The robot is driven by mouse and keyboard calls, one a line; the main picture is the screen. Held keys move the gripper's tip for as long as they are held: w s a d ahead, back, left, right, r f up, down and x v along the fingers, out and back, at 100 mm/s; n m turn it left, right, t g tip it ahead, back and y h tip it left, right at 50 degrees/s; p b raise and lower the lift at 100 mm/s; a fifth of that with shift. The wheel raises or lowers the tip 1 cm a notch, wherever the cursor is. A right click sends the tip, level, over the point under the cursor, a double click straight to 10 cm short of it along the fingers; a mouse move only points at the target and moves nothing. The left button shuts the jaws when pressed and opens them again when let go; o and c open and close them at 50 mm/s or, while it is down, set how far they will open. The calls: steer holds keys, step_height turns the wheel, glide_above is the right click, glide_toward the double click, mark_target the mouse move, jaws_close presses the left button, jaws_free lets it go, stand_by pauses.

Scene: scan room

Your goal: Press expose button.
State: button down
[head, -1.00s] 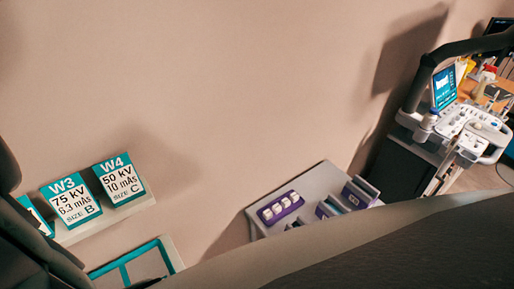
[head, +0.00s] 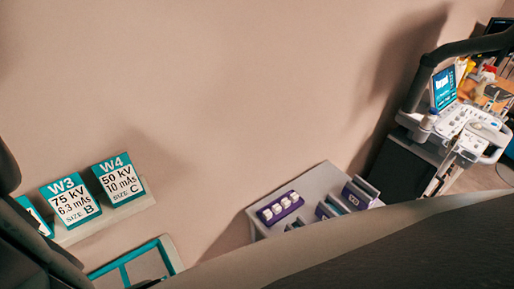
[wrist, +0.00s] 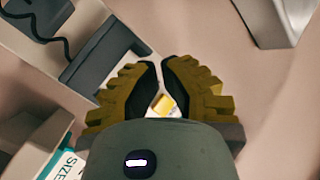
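In the wrist view, a small yellow square button (wrist: 162,104), which may be the expose button, shows on a pale panel in the narrow gap between my fingers. My gripper (wrist: 159,66) has ridged yellow-brown fingers with dark inner pads. Its tips are drawn nearly together, with nothing held between them. The fingers hide much of the panel, and I cannot tell whether they touch it. In the head view neither the button nor my gripper shows.
A dark grey box (wrist: 105,58) is left of my fingers, with a corded dark device (wrist: 38,12) beyond. Size cards W3 (head: 70,199) and W4 (head: 119,180) stand on a ledge. A grey cabinet (head: 318,182) and an ultrasound cart (head: 462,125) are at right.

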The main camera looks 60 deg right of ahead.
steer(key=shift+w, duration=0.1)
stand_by(0.6)
steer(key=shift+w+d+b, duration=0.15)
steer(key=shift+w+b, duration=0.15)
steer(key=shift+b, duration=0.1)
steer(key=shift+w+d+b, duration=0.2)
steer(key=shift+w+b, duration=0.3)
steer(key=shift+w, duration=0.05)
stand_by(0.6)
steer(key=shift+s, duration=0.15)
steer(key=shift+s+a, duration=0.35)
steer(key=shift+s, duration=0.45)
steer(key=shift+s, duration=0.1)
steer(key=s, duration=0.1)
steer(key=s+a+p, duration=0.1)
steer(key=s, duration=0.2)
steer(key=shift+s+a+p, duration=0.3)
steer(key=shift+a, duration=0.05)
stand_by(1.4)
